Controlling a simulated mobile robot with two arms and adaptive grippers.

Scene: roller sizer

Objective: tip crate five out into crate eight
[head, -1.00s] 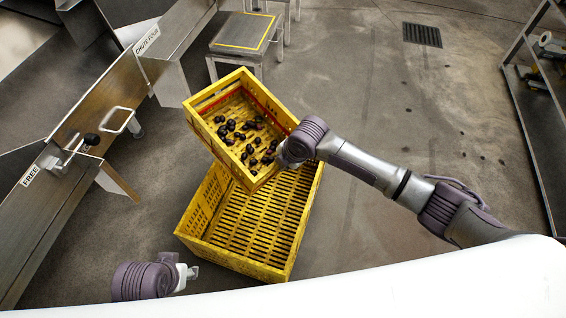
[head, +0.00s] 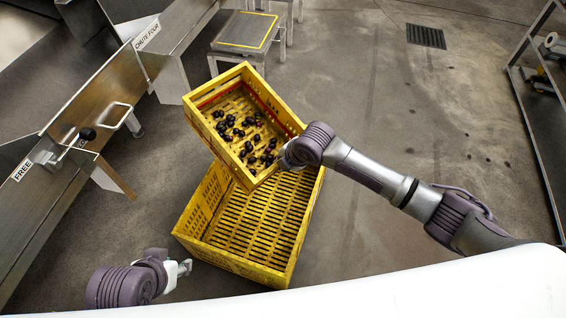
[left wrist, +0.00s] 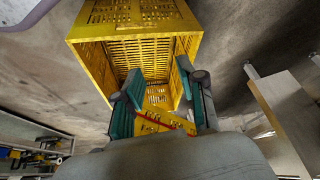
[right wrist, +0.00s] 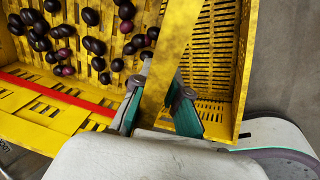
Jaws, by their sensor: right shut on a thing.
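A small yellow crate (head: 250,84) with a red stripe holds several dark round fruits (head: 238,124). It is held tilted above a larger, empty-looking yellow crate (head: 213,242) on the floor. My right gripper (head: 285,160) is shut on the small crate's near wall; the right wrist view shows its fingers (right wrist: 158,100) on either side of that wall. My left gripper (head: 184,268) is apart from both crates, left of the large crate's near corner. In the left wrist view its fingers (left wrist: 165,95) are spread with nothing between them, facing the large crate. Which crate bears which number cannot be read.
A steel chute labelled CHUTE FOUR (head: 147,34) and a trough labelled FREE (head: 22,170) run along the left. A low stand (head: 244,32) with a yellow-edged top is behind the crates. A rack (head: 540,110) stands at the right. The floor between is clear.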

